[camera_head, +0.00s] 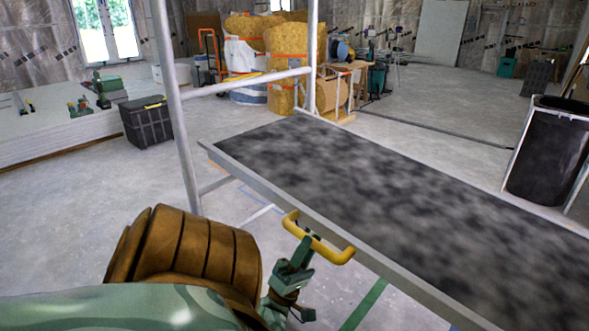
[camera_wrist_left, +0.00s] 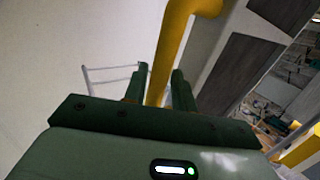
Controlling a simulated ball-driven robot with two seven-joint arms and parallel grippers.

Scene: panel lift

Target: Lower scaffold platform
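The scaffold platform (camera_head: 410,200) has a mottled dark grey deck with a light metal edge. It runs from the middle of the head view to the lower right. A yellow handle (camera_head: 330,252) sticks out from its near side edge. My left gripper (camera_head: 304,244) is at this handle. In the left wrist view, the yellow handle (camera_wrist_left: 172,48) passes between the two dark green fingers (camera_wrist_left: 160,88), which look closed against it on both sides. My right gripper is not in view.
Grey scaffold posts (camera_head: 172,110) and a rail (camera_head: 245,82) stand at the platform's far left end. A black bin (camera_head: 548,150) stands at the right beyond the platform. A dark crate (camera_head: 147,122) sits on the floor at left. The concrete floor between is mostly clear.

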